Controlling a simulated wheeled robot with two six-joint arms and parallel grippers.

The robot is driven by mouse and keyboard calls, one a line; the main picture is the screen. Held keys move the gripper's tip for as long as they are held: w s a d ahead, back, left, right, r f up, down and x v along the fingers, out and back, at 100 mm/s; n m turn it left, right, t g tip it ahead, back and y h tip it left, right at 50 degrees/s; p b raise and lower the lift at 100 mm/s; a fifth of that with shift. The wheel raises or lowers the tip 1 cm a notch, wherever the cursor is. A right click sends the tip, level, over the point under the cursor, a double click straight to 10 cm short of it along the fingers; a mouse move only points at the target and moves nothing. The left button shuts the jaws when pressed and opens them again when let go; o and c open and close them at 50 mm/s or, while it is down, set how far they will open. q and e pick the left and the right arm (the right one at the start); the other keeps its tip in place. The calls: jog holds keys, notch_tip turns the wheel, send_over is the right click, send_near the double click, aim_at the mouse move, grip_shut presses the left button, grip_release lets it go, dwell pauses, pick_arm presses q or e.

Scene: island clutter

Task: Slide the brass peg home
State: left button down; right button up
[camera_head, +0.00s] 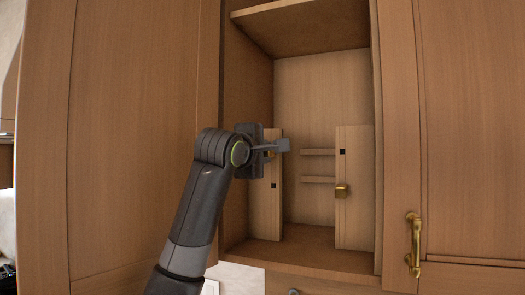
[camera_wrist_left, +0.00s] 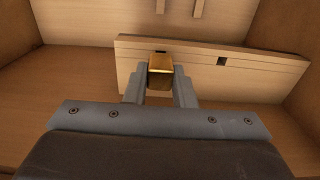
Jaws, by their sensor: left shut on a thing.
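My left gripper (camera_head: 278,147) reaches into an open wooden cabinet, at the pale left board (camera_head: 265,215). In the left wrist view its two fingers (camera_wrist_left: 160,82) are shut on a square brass peg (camera_wrist_left: 160,66), which sits at that board's face. A dark opening shows just behind the peg; how deep the peg goes in is hidden. An empty square hole (camera_wrist_left: 221,61) lies farther along the same board. A second brass peg (camera_head: 341,191) sticks out of the right board (camera_head: 355,220), below an empty square hole (camera_head: 342,152). My right gripper is not in view.
Two short wooden bars (camera_head: 318,152) lie between the boards in the cabinet. The cabinet has a shelf (camera_head: 300,25) above and side walls close by. A closed door with a brass handle (camera_head: 413,245) is at the right.

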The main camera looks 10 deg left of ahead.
pick_arm(q)
jog(key=shift+w+d+p, duration=0.2)
jog(key=shift+w+p, duration=0.5)
jog(key=shift+w, duration=0.1)
jog(key=c, duration=1.1)
grip_release()
jog(key=shift+c, duration=0.2)
